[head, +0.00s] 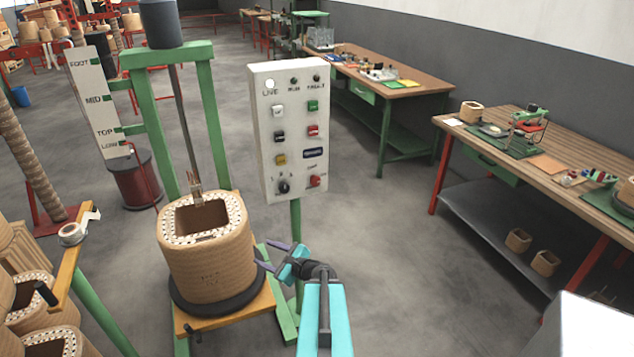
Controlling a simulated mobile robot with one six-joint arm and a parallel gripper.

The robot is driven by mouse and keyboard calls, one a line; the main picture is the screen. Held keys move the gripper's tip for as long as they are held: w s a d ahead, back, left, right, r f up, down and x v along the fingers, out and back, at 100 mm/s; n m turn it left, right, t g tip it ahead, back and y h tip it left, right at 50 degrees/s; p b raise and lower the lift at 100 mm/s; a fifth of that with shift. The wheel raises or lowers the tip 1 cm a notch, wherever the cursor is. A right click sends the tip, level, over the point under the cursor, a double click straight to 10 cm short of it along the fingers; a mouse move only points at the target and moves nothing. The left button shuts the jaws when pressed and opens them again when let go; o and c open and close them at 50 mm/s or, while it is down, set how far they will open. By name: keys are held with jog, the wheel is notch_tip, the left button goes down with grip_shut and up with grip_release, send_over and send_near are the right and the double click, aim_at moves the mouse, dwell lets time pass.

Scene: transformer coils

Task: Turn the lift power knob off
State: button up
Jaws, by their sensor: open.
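The white control panel (290,130) stands on a green post in the middle of the head view. A black rotary knob (284,187) sits at its lower left, beside a red button (315,181). The knob's exact pointer direction is too small to read. A round lamp marked LIVE (269,84) at the top left of the panel looks white. My gripper (272,256) is open and empty, below the panel and apart from it, with its fingers pointing left toward the large coil.
A large wound coil (210,255) stands on a black disc on the green lift frame (206,120), left of the panel. More coils (45,340) stand at lower left. A workbench (560,170) is at right. The floor (385,230) between is clear.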

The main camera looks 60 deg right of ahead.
jog(key=s+d+r+m+h+p, duration=0.1)
jog(key=s+d+r+m+h, duration=0.3)
jog(key=s+d+r, duration=0.3)
jog(key=s+d+r+m+h+p, duration=0.2)
jog(key=s+d+r+m+h, duration=0.3)
jog(key=d, duration=0.6)
jog(key=s+r+m, duration=0.1)
jog(key=s+r, duration=0.1)
jog(key=shift+s+d+m, duration=0.3)
jog(key=shift+d, duration=0.05)
jog(key=shift+w+d+f+b, duration=0.15)
jog(key=shift+w+f+b, duration=0.1)
jog(key=shift+b, duration=0.45)
jog(key=w+b, duration=0.1)
jog(key=b, duration=0.2)
jog(key=shift+w+d, duration=0.1)
jog(key=shift+d, duration=0.3)
jog(key=shift+w+d+b, duration=0.2)
jog(key=shift+w+b, duration=0.05)
jog(key=shift+b, duration=0.7)
